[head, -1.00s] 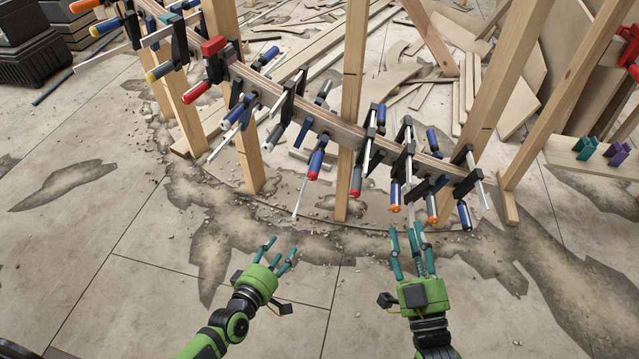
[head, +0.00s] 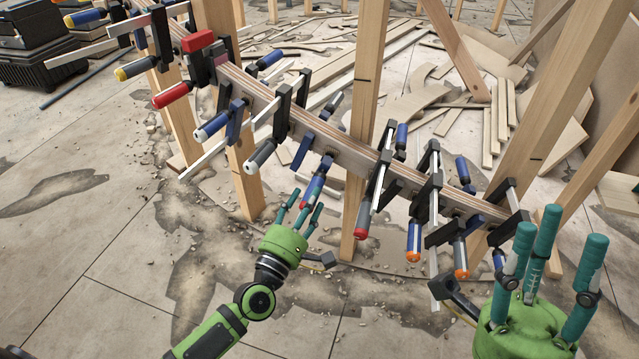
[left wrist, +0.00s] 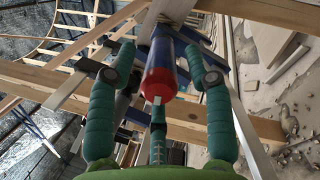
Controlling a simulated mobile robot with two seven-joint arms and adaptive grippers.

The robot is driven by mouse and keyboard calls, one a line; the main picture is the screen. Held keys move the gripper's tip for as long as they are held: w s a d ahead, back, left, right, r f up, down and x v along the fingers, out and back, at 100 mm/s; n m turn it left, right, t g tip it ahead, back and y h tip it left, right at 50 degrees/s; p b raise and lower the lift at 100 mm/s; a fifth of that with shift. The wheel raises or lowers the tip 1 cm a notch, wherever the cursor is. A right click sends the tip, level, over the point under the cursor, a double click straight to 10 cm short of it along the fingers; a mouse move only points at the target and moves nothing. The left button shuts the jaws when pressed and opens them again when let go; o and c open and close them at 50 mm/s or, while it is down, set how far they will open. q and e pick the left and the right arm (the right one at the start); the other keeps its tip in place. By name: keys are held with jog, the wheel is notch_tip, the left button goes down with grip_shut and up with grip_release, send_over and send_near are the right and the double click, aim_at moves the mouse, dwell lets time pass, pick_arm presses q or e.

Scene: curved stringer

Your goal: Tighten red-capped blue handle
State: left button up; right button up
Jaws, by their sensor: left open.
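The red-capped blue handle (head: 317,182) hangs from a clamp at the middle of the curved wooden stringer. In the left wrist view its red cap (left wrist: 159,82) faces the camera, with the blue grip behind it. My left gripper (head: 303,207) is open at the handle's lower end. In the left wrist view its teal fingers (left wrist: 160,105) stand on both sides of the handle, with a third below; gaps show at the sides, and contact with the third finger cannot be told. My right gripper (head: 550,255) is open and empty, raised at the lower right.
More clamps line the stringer (head: 345,150), including a grey handle with a red end (head: 365,213) and an orange-ended blue handle (head: 413,240) to the right. Upright wooden posts (head: 366,80) stand along it.

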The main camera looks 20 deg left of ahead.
aim_at(325, 173)
pick_arm(q)
jog(key=shift+x, duration=2.35)
jog(key=shift+f, duration=0.1)
grip_shut()
jog(key=shift+d, duration=0.1)
